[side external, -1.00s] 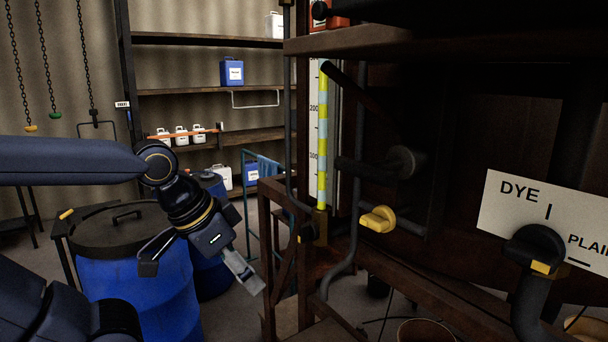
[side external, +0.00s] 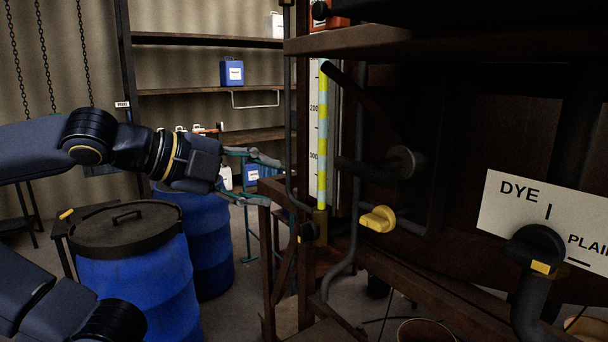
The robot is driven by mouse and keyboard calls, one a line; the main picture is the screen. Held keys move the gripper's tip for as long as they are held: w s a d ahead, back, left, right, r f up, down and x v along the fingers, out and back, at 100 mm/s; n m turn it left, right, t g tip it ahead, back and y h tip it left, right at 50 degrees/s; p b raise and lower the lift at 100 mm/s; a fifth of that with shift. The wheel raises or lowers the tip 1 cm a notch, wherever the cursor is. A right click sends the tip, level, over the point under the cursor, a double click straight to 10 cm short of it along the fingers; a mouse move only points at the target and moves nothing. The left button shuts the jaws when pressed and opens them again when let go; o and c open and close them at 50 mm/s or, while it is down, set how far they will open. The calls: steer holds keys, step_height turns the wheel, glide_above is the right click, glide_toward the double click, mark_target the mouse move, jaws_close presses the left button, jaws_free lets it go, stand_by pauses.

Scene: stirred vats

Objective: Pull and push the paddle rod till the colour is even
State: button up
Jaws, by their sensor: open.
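A dark horizontal bar (side external: 362,169), which looks like the paddle rod, sticks out to the left from a round collar (side external: 406,163) on the dark vat (side external: 500,130). An upright sight tube (side external: 322,150) left of it shows uneven bands of yellow and pale blue. My gripper (side external: 277,182) is open and empty, its fingers pointing right, left of the tube and clear of the bar. How far it is from the bar in depth I cannot tell.
A yellow valve handle (side external: 378,219) sits below the bar. A DYE/PLAIN sign (side external: 550,215) with a black lever (side external: 535,245) is at the right. A rusty frame post (side external: 267,260) stands below my gripper. Blue drums (side external: 140,285) stand at the left, shelves (side external: 205,90) behind.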

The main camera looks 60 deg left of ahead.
mark_target(366, 166)
steer(key=s+d+r+m+t+h, duration=0.1)
steer(key=s+d+r+m+h, duration=0.1)
steer(key=d+r+m+h, duration=0.35)
steer(key=x, duration=1.1)
steer(key=shift+s, duration=0.1)
steer(key=shift+w+d+r, duration=0.1)
steer(key=shift+w+d, duration=0.1)
steer(key=shift+w, duration=0.05)
steer(key=shift+x, duration=1.15)
steer(key=shift+h+x, duration=0.25)
steer(key=shift+x, duration=1)
steer(key=shift+d, duration=0.1)
steer(key=shift+r, duration=0.15)
jaws_close()
